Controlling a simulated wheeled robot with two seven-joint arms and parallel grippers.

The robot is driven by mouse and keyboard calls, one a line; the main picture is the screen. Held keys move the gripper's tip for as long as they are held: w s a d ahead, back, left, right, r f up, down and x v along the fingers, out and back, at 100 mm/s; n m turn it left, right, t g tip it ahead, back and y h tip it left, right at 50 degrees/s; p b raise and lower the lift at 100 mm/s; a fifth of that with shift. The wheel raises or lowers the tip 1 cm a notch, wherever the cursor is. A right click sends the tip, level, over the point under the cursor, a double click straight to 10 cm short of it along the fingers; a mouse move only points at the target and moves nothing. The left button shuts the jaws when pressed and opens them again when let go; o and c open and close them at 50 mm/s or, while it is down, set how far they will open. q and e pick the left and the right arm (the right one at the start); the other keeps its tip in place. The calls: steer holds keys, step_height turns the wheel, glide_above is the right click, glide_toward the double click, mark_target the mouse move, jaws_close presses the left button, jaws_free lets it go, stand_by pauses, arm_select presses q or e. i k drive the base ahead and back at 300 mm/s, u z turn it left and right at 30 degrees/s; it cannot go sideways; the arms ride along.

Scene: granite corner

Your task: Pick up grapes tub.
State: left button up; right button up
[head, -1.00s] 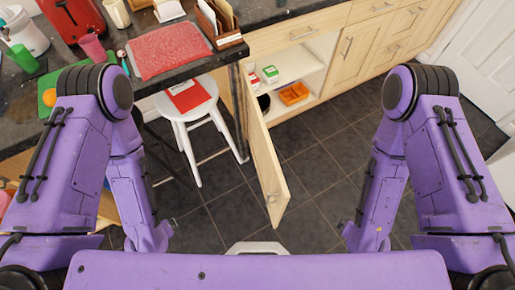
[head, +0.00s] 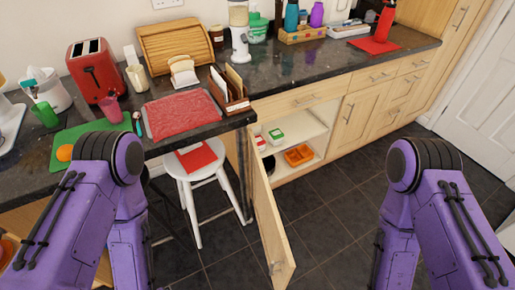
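I cannot tell for certain which thing is the grapes tub. Inside the open cupboard, on its upper shelf, there is a small white box with green (head: 276,135) and beside it one with red (head: 260,142). Both are too small to read. A clear container with a green lid (head: 258,28) stands on the far counter; its contents are not clear. My two arms hang at the left and right of the view. Both of my grippers are out of view.
The cupboard door (head: 268,228) stands open into the room. An orange tray (head: 298,155) sits low in the cupboard. A white stool (head: 194,178) with a red book (head: 196,157) stands left of the door. The dark tiled floor (head: 335,215) is clear on the right.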

mark_target(261, 143)
steer(key=z, duration=0.45)
steer(key=k, duration=1.15)
steer(key=z, duration=1.2)
steer(key=i, duration=3.4)
steer(key=u, duration=1)
steer(key=i, duration=0.75)
steer(key=u, duration=1.4)
steer(key=i, duration=0.55)
steer(key=u, duration=0.4)
